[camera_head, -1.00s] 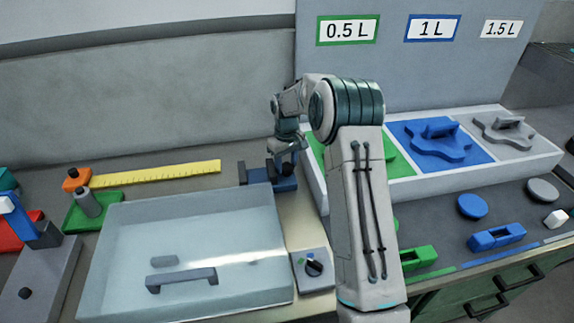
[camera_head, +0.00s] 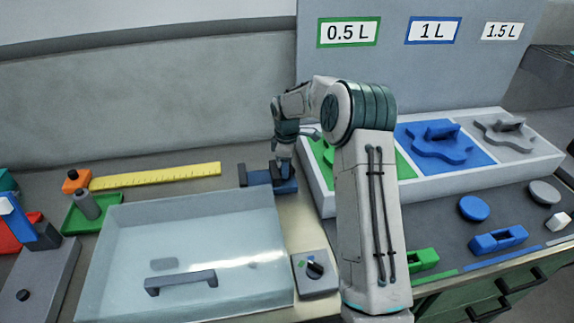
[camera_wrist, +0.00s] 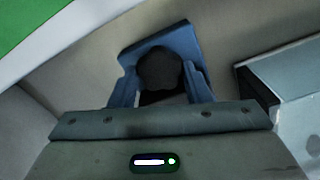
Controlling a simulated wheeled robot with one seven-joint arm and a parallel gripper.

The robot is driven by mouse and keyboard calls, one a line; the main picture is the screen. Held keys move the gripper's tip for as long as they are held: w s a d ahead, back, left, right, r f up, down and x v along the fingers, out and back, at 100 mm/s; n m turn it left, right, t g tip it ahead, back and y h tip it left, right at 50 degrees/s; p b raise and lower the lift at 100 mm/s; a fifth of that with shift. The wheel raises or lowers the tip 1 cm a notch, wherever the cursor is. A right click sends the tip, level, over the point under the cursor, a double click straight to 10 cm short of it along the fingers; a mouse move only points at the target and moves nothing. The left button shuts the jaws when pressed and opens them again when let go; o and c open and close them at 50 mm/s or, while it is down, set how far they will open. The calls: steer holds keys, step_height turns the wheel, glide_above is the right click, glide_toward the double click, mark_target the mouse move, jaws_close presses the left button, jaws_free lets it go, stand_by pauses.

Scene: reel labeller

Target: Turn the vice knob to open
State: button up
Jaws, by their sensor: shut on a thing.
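The vice is a small blue block (camera_head: 286,186) with a dark jaw piece at its left side. It stands behind the clear-lidded tray, and it also shows in the wrist view (camera_wrist: 150,55). Its dark round knob (camera_wrist: 160,68) sits between my fingers in the wrist view. My gripper (camera_head: 281,170) points down at the vice and is shut on the knob. In the head view my fingers hide most of the knob.
A clear-lidded tray (camera_head: 110,240) with a dark handle fills the front middle. A small box with a black dial (camera_head: 314,270) stands right of it. A white-framed rack (camera_head: 330,205) with green, blue and grey sections stands at right. A yellow ruler (camera_head: 155,176) lies at back left.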

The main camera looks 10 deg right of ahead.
steer(key=shift+n, duration=0.3)
stand_by(0.4)
steer(key=o, duration=1)
steer(key=shift+r, duration=0.15)
step_height(320, 180, up, 14)
steer(key=shift+f+b, duration=0.2)
steer(key=shift+b, duration=0.4)
